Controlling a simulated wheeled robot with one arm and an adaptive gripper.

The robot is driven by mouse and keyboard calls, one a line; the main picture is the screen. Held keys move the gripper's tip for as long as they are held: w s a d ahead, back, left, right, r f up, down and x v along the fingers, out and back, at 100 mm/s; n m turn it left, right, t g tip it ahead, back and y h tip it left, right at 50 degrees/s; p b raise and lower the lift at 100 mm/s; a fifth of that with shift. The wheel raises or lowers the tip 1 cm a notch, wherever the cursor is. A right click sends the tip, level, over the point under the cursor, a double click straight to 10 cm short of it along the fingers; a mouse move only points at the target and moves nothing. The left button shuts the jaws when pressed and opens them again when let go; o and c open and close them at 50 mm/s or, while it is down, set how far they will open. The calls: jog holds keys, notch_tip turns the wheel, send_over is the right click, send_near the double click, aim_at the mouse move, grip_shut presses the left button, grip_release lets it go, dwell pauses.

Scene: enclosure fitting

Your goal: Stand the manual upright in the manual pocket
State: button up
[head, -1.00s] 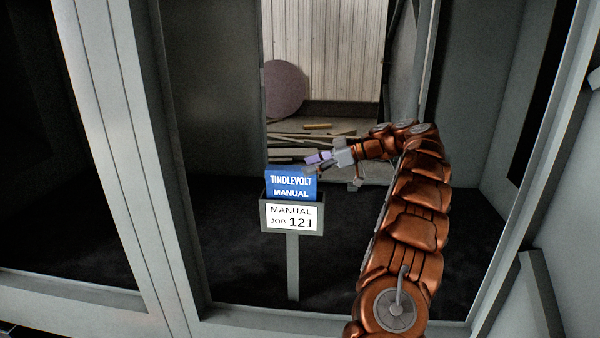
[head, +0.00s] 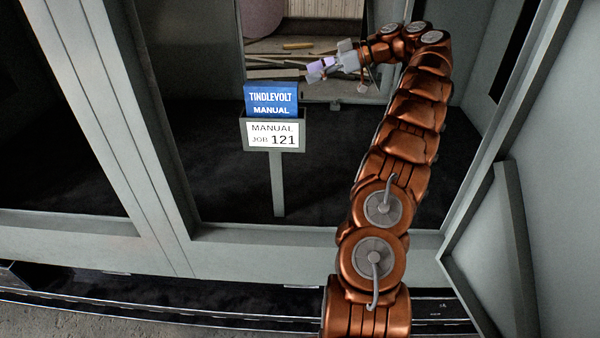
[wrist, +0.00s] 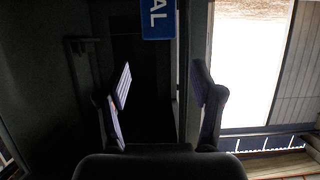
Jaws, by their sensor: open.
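The blue manual (head: 270,100) stands upright in the grey manual pocket (head: 244,134), its top part showing above the rim. The pocket sits on a post and carries a white label reading "MANUAL JOB 121". My gripper (head: 316,76) is open and empty, up and to the right of the manual, apart from it. In the wrist view my gripper's fingers (wrist: 160,100) are spread with nothing between them. Part of the blue manual (wrist: 158,18) shows beyond them at the top. The manual's lower part is hidden inside the pocket.
The grey enclosure frame (head: 290,250) surrounds the pocket, with a post at the left and a slanted frame at the right. The dark floor (head: 225,185) around the pocket's post is clear. Loose planks (head: 270,62) lie behind, beyond the opening.

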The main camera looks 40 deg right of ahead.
jog(key=w+a+r+m+g, duration=0.2)
jog(key=a+m+g, duration=0.1)
jog(key=a, duration=1.5)
jog(key=s+a+f+m+g+h, duration=0.1)
jog(key=s+a+f+m+g, duration=0.1)
jog(key=s+a, duration=0.45)
jog(key=s+a+f+m+g+h, duration=0.1)
jog(key=s+a+f+g, duration=0.15)
jog(key=a, duration=0.75)
jog(key=s+a+f+m+g+h, duration=0.1)
jog(key=s+a+f+h, duration=0.15)
jog(key=s, duration=0.55)
jog(key=s+a+f+m+g+h, duration=0.1)
jog(key=s+a+f+g, duration=0.2)
jog(key=s, duration=0.5)
jog(key=s+d+f+m+h, duration=0.1)
jog(key=s+f, duration=0.3)
jog(key=s, duration=0.4)
jog(key=s+d+f+h, duration=0.1)
jog(key=s+f+h, duration=0.2)
jog(key=s, duration=0.6)
jog(key=shift+d+f+m+t+h, duration=0.25)
jog(key=shift+f+m+t+h, duration=0.1)
jog(key=shift+m, duration=0.05)
